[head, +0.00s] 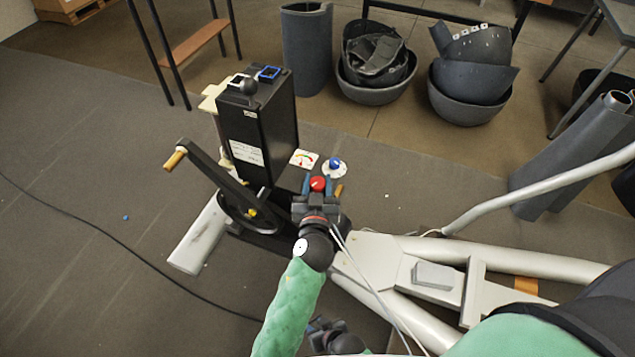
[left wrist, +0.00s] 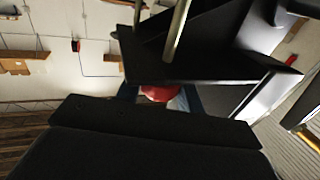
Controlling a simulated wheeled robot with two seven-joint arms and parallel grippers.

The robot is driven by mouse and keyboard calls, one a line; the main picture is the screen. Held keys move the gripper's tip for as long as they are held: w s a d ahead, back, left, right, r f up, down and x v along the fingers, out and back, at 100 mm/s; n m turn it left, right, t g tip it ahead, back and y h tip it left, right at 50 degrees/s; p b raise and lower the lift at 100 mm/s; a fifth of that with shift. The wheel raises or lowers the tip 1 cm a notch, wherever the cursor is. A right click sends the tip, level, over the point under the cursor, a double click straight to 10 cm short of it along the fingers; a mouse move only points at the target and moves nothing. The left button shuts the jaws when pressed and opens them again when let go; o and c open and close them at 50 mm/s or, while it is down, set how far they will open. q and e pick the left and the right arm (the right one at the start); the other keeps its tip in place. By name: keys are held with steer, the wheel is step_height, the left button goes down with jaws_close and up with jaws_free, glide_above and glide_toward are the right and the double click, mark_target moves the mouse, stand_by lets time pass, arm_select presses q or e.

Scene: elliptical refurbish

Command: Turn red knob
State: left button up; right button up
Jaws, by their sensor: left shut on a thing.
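The red knob (head: 318,183) shows at the tip of my left gripper (head: 317,190) in the head view, near the middle of the elliptical machine. My left gripper is shut on the knob, with its blue fingertips on either side. In the left wrist view the red knob (left wrist: 158,93) sits between the fingers, and its lower part is hidden by the dark gripper body. My right gripper (head: 325,325) is low in the head view, below the left arm and away from the knob. Its finger opening cannot be made out.
A blue knob on a white dial (head: 335,167) and a coloured gauge (head: 303,158) are close by. A tall black housing (head: 257,125) and a crank with a wooden handle (head: 175,160) stand to the left. White frame tubes (head: 540,262) run to the right. Open floor lies at left.

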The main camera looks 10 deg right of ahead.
arm_select(q)
steer(key=m+g+h+p, duration=0.1)
steer(key=m+h+p, duration=0.1)
steer(key=h+p, duration=0.1)
steer(key=shift+r+p, duration=0.15)
steer(key=shift+p, duration=0.55)
steer(key=m+g+h+p, duration=0.2)
steer(key=h+p, duration=0.1)
steer(key=shift+s+p, duration=0.1)
steer(key=shift+p, duration=0.3)
arm_select(e)
step_height(320, 180, up, 30)
steer(key=d+g, duration=0.3)
steer(key=shift+s+r+n+g+h, duration=0.2)
steer(key=shift+r+n+g+h, duration=0.05)
steer(key=shift+n+g+h, duration=0.05)
arm_select(q)
steer(key=o, duration=1)
steer(key=shift+c, duration=0.2)
